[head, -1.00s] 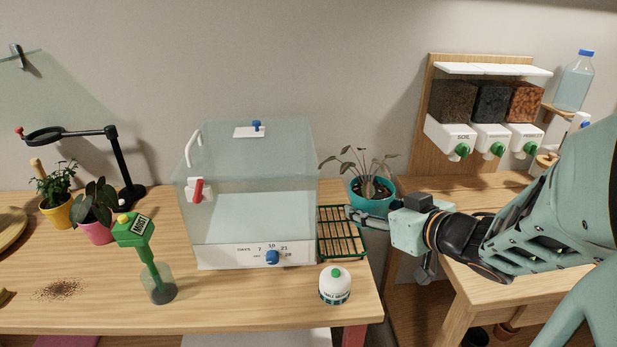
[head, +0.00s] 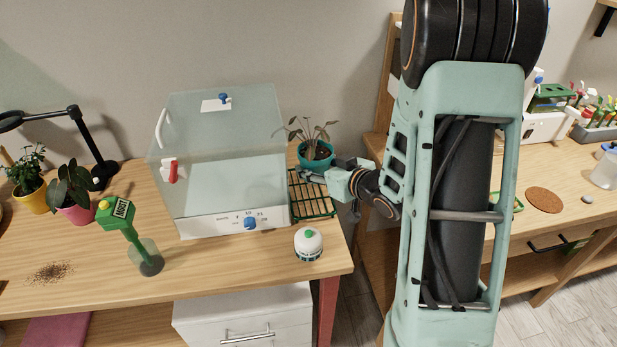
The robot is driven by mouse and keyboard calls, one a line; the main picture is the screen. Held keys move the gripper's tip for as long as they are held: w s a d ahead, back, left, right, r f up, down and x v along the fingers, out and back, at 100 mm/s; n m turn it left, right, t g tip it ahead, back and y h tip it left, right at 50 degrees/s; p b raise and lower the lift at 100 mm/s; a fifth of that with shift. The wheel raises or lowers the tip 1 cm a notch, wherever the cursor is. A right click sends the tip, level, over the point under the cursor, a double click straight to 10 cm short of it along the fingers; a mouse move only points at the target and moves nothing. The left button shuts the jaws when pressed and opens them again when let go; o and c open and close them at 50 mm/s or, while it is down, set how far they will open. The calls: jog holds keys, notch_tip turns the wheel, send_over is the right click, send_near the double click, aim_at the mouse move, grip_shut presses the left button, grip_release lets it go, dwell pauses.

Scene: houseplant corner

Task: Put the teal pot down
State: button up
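The teal pot (head: 316,164) with a drooping, brownish leafy plant is upright at the far end of the green wire rack (head: 292,206), right of the clear box. My gripper (head: 326,172) reaches in from the right, its fingers against the pot's front and right side. It appears shut on the pot, though the far finger contact is hidden. I cannot tell whether the pot's base touches the rack or table.
The clear propagator box (head: 220,160) stands left of the rack. A white round bottle (head: 308,246) stands in front of the rack. A green moisture meter (head: 123,222) stands in a clear cup farther left. The table's right edge is close to the rack.

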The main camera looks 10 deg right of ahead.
send_over(309, 190)
notch_tip(309, 190, down, 5)
jog(key=shift+r, duration=0.2)
jog(key=shift+f, duration=1.6)
jog(key=shift+f+b, duration=0.25)
jog(key=shift+b, duration=0.1)
jog(key=o, duration=1.4)
jog(key=shift+r, duration=0.1)
jog(key=shift+r+p, duration=0.15)
jog(key=shift+p, duration=0.2)
jog(key=v, duration=1.2)
jog(key=shift+b, duration=0.4)
